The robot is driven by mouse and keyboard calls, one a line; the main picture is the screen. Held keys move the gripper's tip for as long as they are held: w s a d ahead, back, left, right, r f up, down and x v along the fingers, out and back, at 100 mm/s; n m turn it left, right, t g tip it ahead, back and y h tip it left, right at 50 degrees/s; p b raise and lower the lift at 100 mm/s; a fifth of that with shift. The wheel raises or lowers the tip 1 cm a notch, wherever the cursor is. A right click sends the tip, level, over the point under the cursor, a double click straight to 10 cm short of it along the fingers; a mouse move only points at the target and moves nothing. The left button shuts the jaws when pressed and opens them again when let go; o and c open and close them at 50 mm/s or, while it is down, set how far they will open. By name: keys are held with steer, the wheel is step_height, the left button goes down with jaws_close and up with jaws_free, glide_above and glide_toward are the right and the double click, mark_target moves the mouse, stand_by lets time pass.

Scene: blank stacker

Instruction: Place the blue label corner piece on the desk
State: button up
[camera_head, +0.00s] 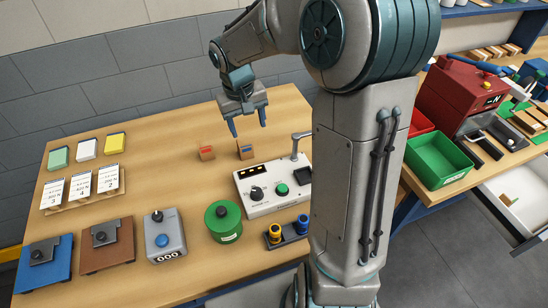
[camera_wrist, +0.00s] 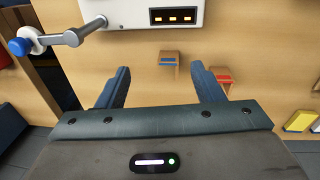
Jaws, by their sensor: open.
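The blue label corner piece (camera_head: 245,150) is a small wooden block with a blue mark, on the desk (camera_head: 140,185) behind the white control box. A similar block with a red label (camera_head: 206,153) lies just to its left. My gripper (camera_head: 248,132) is open and empty, pointing down above the blue-labelled block, apart from it. In the wrist view the blue-labelled block (camera_wrist: 169,62) shows beyond and between the two open fingers (camera_wrist: 158,80), nearer the right one. The red-labelled block (camera_wrist: 224,80) shows beside the right fingertip.
The white control box (camera_head: 272,190) with a lever stands in front of the blocks. A green round container (camera_head: 222,222) and a grey counter box (camera_head: 165,235) stand at the front. Cards (camera_head: 82,187) and coloured pads are at left. A green bin (camera_head: 438,160) is at right.

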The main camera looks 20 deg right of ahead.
steer(key=s+r+t, duration=0.1)
steer(key=s+r, duration=0.2)
steer(key=s, duration=0.7)
steer(key=s+r+t+y, duration=0.1)
steer(key=s+r+t, duration=0.1)
steer(key=s, duration=0.9)
steer(key=shift+d+r, duration=0.3)
steer(key=shift+r, duration=0.4)
